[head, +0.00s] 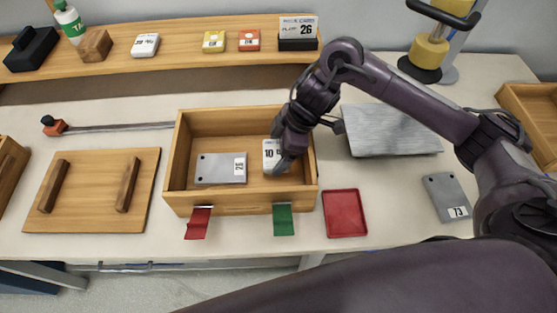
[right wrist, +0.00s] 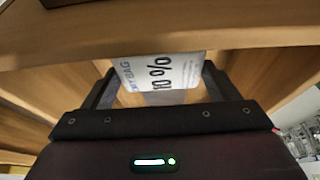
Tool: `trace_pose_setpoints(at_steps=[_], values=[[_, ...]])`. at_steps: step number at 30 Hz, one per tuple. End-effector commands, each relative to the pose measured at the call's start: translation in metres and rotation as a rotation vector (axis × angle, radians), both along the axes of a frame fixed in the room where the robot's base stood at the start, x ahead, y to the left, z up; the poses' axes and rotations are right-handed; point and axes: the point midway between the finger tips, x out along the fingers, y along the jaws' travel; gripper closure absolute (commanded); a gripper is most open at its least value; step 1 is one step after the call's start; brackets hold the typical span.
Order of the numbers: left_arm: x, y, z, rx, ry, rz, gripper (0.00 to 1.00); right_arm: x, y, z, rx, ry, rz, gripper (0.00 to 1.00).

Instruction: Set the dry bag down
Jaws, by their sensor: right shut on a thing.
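The dry bag (head: 268,153) is a small white packet with dark print, inside the right part of the open wooden box (head: 240,204). My right gripper (head: 281,163) reaches down into the box and is shut on the bag, partly covering it. In the right wrist view the bag (right wrist: 158,72) sits between the two dark fingers, its "10 %" print showing, close to a wooden wall. I cannot tell whether its underside touches the box floor. My left gripper is not in view.
A grey plate (head: 220,169) lies in the box's left part. Red (head: 198,222) and green (head: 283,219) tabs hang at its front. A red tray (head: 345,213) stands right of it, a board with two bars (head: 90,190) left. A shelf (head: 185,38) runs behind.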

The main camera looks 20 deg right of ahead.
Motion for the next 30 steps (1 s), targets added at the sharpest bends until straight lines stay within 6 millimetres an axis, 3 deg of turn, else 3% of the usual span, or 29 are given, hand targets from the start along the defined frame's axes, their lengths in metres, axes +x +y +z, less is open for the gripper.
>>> trace_pose_setpoints(at_steps=[9,23,24,27,30], values=[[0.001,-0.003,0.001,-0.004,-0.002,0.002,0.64,0.000,0.000,-0.040,0.001,0.002,-0.002,0.41],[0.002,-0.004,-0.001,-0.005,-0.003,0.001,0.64,0.000,0.000,-0.049,0.000,-0.001,-0.001,0.41],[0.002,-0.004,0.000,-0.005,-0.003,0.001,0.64,0.000,0.000,-0.048,0.000,-0.001,-0.001,0.14],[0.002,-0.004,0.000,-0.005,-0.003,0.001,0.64,0.000,0.000,-0.048,0.000,-0.001,-0.001,0.01],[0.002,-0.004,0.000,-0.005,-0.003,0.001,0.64,0.000,0.000,-0.047,0.000,-0.001,-0.001,0.00]])
